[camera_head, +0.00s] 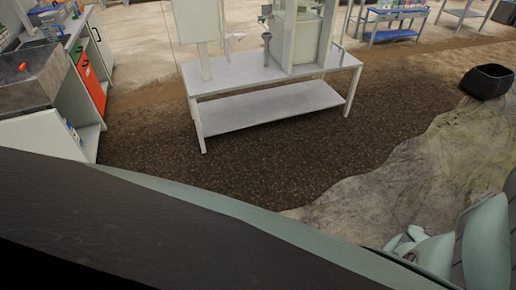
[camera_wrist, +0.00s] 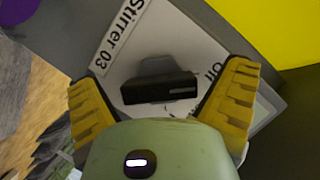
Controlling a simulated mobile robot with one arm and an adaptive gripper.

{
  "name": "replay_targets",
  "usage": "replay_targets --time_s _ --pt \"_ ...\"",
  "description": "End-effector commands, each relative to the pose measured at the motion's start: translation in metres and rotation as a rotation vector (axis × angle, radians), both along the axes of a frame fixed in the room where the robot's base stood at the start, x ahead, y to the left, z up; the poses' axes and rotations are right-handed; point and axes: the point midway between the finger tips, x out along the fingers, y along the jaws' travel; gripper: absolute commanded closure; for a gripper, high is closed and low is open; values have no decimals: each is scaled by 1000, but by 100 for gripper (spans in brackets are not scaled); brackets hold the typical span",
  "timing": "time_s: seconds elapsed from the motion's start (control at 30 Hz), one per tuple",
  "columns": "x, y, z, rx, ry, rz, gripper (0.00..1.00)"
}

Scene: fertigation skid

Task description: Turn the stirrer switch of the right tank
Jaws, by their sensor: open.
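In the wrist view a black stirrer switch knob (camera_wrist: 160,90) sits on a pale plate, below a label reading "Stirrer 03" (camera_wrist: 119,33). Part of a second word, perhaps "Off", shows to its right. My gripper (camera_wrist: 164,78) is open, with one yellow finger on each side of the knob; the knob lies between them in the picture. I cannot tell whether they touch it. In the head view a clear-walled tank (camera_head: 308,32) stands on a white bench, cut off by the top edge. I cannot tell which tank the switch belongs to.
The white bench (camera_head: 262,74) stands on dark ground, with a white panel (camera_head: 195,20) on its left. A sink cabinet (camera_head: 35,75) is at the left and a black tub (camera_head: 486,81) at the right. The ground before the bench is clear. A yellow surface (camera_wrist: 275,30) borders the switch plate.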

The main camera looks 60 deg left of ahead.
Motion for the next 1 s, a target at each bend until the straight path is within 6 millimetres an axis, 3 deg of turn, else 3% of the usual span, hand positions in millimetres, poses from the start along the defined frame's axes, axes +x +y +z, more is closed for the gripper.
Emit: replay_targets --time_s 0.37,1.0 --pt "-1 -4 -2 1 2 -2 3" --pt "0 -3 -2 3 2 1 68"
